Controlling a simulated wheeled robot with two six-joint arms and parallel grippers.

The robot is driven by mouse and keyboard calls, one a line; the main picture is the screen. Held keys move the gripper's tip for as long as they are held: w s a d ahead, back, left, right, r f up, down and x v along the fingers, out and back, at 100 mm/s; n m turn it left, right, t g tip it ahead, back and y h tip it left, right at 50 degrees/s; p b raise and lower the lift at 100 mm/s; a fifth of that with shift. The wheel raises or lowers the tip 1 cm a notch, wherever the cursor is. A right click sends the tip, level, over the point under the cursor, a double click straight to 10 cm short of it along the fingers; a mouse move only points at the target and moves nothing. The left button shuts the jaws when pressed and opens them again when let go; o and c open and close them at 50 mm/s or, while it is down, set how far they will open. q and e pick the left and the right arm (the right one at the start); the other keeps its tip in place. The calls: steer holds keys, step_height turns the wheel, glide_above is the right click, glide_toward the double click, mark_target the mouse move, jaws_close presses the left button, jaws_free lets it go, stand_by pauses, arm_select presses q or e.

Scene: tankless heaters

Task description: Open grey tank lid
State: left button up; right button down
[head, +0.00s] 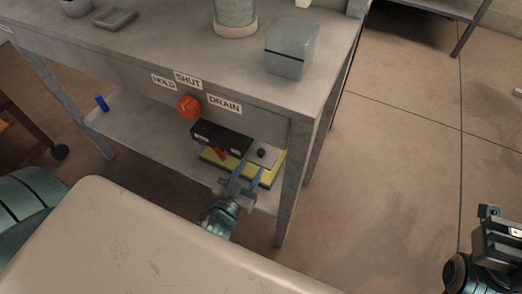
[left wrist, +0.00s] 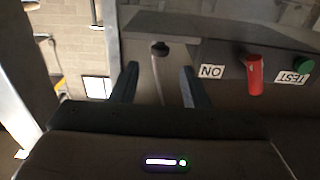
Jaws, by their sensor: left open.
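The grey tank lid (head: 270,160) is a small light grey plate with a dark round knob (head: 262,153). It sits at the right end of a yellow-edged unit on the lower shelf, and looks closed. In the left wrist view the lid (left wrist: 180,54) shows ahead, its dark knob (left wrist: 160,48) between the fingers in the picture. My left gripper (head: 249,169) is open and empty, just in front of the lid; I see no contact. My right gripper (head: 500,240) is partly in view at the right edge, far from the unit; its jaws are unclear.
Beside the lid is a black panel (head: 222,137) with a red lever (left wrist: 255,76) and green button (left wrist: 304,65). The tabletop (head: 170,45) overhangs the shelf, with an orange knob (head: 188,107) on its front. A table leg (head: 292,185) stands close right.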

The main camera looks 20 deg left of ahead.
mark_target(259, 155)
arm_select(q)
steer(key=w+p, duration=0.1)
steer(key=w, duration=0.7)
steer(key=shift+d+f, duration=0.1)
steer(key=shift+d, duration=0.05)
steer(key=shift+s, duration=0.1)
jaws_close()
